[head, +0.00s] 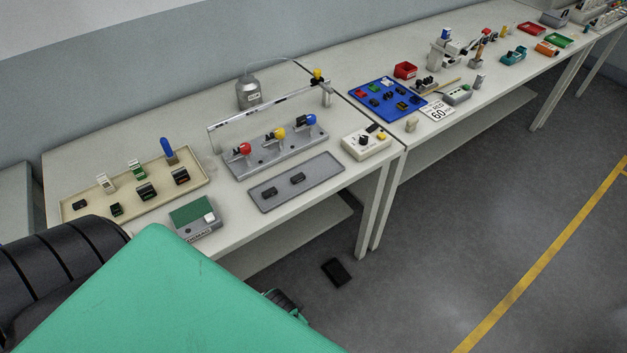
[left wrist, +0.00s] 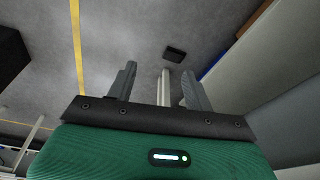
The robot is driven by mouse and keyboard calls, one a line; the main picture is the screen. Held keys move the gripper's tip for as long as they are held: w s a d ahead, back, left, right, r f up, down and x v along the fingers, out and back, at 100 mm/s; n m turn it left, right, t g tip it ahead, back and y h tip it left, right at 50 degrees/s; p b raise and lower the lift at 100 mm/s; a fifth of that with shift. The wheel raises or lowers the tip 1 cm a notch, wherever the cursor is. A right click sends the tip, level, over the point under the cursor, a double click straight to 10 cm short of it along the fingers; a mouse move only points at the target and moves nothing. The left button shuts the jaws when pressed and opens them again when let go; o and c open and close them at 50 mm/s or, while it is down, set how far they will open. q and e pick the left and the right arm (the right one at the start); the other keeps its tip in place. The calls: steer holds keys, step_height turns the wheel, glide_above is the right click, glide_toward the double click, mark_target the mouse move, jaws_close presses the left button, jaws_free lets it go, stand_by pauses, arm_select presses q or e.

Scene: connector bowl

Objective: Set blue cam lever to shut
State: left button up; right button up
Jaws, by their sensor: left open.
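In the head view a grey fixture (head: 272,155) carries levers with red, yellow and blue ball knobs. The blue-knobbed lever (head: 311,120) is at its right end; its exact angle is too small to tell. A separate upright blue lever (head: 168,150) stands at the back of the beige tray (head: 88,214); I cannot tell which is the cam lever. My left gripper (left wrist: 159,70) is open and empty in the left wrist view, with floor behind its fingers and no lever near them. My right gripper is not in view.
A grey tray (head: 328,178) with two black parts lies before the fixture. A grey box with a green top (head: 192,214) and a cream control box (head: 366,143) flank it. A silver canister (head: 248,94) stands behind. A black object (head: 336,272) lies on the floor.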

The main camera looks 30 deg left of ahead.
arm_select(q)
steer(key=w+r, duration=0.3)
steer(key=r, duration=0.8)
step_height(320, 180, up, 28)
steer(key=n+t+y+p, duration=0.1)
steer(key=n+y, duration=0.1)
steer(key=n, duration=0.5)
glide_above(311, 117)
steer(key=s+d, duration=0.2)
steer(key=s, duration=0.3)
steer(key=x, duration=0.4)
steer(key=p+x, duration=0.1)
steer(key=x, duration=0.3)
steer(key=p+x, duration=0.1)
steer(key=x, duration=0.3)
steer(key=shift+w, duration=0.35)
steer(key=shift+w+f+m+p, duration=0.2)
steer(key=shift+f+m+p, duration=0.1)
steer(key=shift+f, duration=0.3)
steer(key=c, duration=1)
